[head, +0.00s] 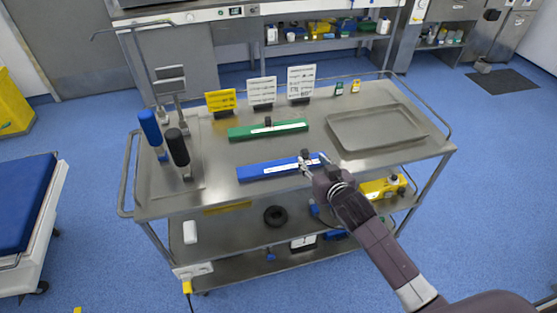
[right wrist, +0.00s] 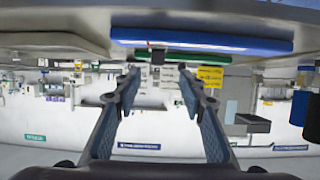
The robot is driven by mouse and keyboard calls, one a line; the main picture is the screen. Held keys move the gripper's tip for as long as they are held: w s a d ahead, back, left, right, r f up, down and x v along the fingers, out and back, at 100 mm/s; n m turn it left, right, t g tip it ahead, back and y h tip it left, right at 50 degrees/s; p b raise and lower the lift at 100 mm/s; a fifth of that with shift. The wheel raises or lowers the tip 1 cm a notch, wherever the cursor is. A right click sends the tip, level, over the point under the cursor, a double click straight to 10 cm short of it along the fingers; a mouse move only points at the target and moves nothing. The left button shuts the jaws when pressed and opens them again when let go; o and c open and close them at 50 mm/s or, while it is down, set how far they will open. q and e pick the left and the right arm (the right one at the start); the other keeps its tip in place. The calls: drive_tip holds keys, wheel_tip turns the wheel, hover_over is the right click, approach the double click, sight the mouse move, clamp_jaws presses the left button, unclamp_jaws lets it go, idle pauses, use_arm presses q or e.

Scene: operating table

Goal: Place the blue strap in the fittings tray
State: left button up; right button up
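The blue strap (head: 270,170) is a long flat bar with a white label, lying near the front edge of the steel trolley top. It also shows in the right wrist view (right wrist: 220,38), which looks upside down. My right gripper (head: 313,163) is at the strap's right end, where its fingers cover part of it. In the right wrist view its two fingers (right wrist: 157,88) are spread apart with nothing gripped between them. A shallow, empty metal tray (head: 375,128) lies on the right of the trolley top. My left gripper is not in view.
A green strap (head: 268,129) lies behind the blue one. A blue-handled tool (head: 150,130) and a black-handled tool (head: 178,150) stand at the left. A yellow card (head: 220,101) and white cards (head: 262,92) stand at the back. A raised rail edges the trolley.

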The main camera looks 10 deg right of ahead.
sight(306, 154)
drive_tip(key=shift+x, duration=0.85)
drive_tip(key=shift+w+d+f, duration=0.15)
drive_tip(key=shift+w+f, duration=0.25)
drive_tip(key=shift+w, duration=0.5)
drive_tip(key=p+x, duration=0.1)
drive_tip(key=x, duration=0.2)
drive_tip(key=shift+s+f, duration=0.1)
drive_tip(key=shift+f, duration=0.05)
drive_tip(key=shift+w+f, duration=0.3)
drive_tip(key=shift+w, duration=0.3)
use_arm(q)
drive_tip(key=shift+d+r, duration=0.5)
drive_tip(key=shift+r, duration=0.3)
use_arm(e)
drive_tip(key=shift+c, duration=0.5)
clamp_jaws()
